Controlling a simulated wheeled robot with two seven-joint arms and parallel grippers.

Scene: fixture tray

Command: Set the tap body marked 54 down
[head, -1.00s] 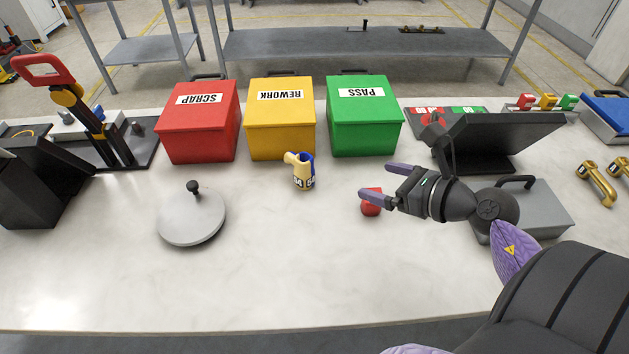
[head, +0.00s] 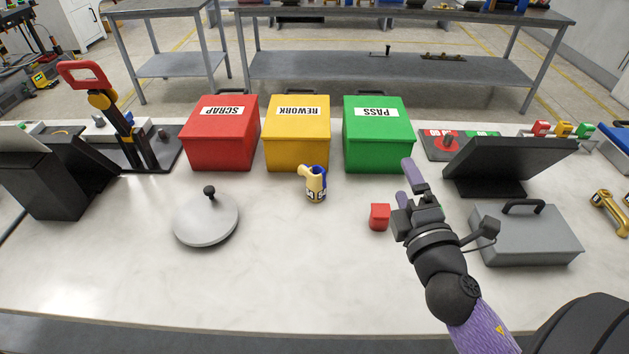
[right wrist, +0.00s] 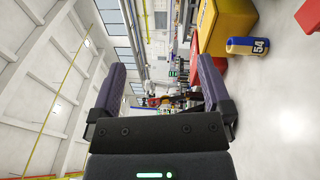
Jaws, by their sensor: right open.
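The tap body marked 54 (head: 316,185) stands on the table in front of the yellow REWORK box, cream and blue with a side spout pointing left. My left gripper is not in view.
A red block (head: 380,217) lies just left of my right gripper. Red SCRAP (head: 221,140), yellow REWORK (head: 297,147) and green PASS (head: 378,144) boxes line the back. A grey round lid (head: 206,222) is at left, a grey case (head: 527,240) at right. The front middle is clear.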

